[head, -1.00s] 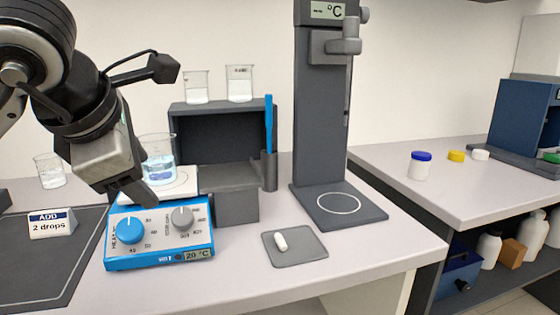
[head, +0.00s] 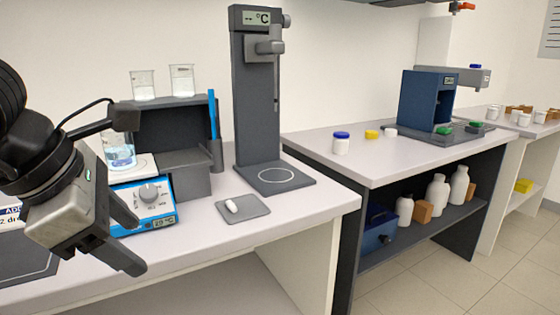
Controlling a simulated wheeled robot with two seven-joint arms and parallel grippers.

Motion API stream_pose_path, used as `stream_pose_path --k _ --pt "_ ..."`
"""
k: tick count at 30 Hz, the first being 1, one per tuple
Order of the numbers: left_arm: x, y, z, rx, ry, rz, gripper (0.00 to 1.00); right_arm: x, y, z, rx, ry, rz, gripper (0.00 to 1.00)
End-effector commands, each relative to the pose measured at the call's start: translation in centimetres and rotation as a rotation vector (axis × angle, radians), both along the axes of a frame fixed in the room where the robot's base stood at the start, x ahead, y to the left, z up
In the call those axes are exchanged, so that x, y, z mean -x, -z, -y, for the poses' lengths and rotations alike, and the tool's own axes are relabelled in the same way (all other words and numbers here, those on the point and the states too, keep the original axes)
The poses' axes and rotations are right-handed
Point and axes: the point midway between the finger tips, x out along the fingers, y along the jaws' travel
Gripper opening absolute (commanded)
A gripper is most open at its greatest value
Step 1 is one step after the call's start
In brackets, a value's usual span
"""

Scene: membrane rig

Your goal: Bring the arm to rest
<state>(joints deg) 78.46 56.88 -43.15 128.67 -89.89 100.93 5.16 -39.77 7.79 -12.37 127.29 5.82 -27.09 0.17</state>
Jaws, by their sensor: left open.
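My left gripper (head: 132,238) is in the lower left of the head view, tilted down and to the right. Its two dark fingers are apart with nothing between them. It is in front of the blue hotplate stirrer (head: 146,204) and hides its left part. A beaker with pale blue liquid (head: 120,155) stands on the stirrer's white top, partly behind my arm. My right gripper is not in view.
A dark stand with a °C display (head: 256,110) rises behind. A small white piece lies on a grey pad (head: 255,212). Two beakers (head: 182,80) stand on the dark shelf.

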Motion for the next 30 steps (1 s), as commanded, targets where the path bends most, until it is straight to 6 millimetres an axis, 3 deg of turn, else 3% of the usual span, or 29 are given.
stream_pose_path --k 4,8,12,14,18,20,23,26,27,30 --pt "1.8 2.3 5.2 0.206 0.142 -0.155 0.57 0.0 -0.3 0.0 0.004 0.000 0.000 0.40" --pt "4.8 3.2 10.7 0.501 0.264 -0.357 0.57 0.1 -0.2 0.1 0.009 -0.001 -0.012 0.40" --pt "7.8 0.9 16.1 0.987 0.304 -0.658 0.57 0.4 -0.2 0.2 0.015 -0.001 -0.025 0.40" --pt "8.0 -0.7 17.3 1.213 0.266 -0.788 0.57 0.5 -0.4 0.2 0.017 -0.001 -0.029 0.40" --pt "5.1 -3.2 17.1 1.735 0.031 -1.075 0.57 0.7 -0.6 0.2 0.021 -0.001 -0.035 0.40" --pt "2.9 -2.8 16.0 1.946 -0.137 -1.186 0.57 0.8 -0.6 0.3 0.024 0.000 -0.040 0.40" --pt "-1.1 0.6 13.3 2.258 -0.511 -1.343 0.57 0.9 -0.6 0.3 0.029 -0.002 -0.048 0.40" --pt "-3.5 7.2 10.4 2.485 -0.983 -1.453 0.57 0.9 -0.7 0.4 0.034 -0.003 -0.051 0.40" --pt "-3.7 10.1 9.3 -2.504 1.156 1.457 0.57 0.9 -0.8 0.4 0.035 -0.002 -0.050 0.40" --pt "-2.6 17.5 7.4 -2.162 1.366 1.255 0.57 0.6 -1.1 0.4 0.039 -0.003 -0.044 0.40"
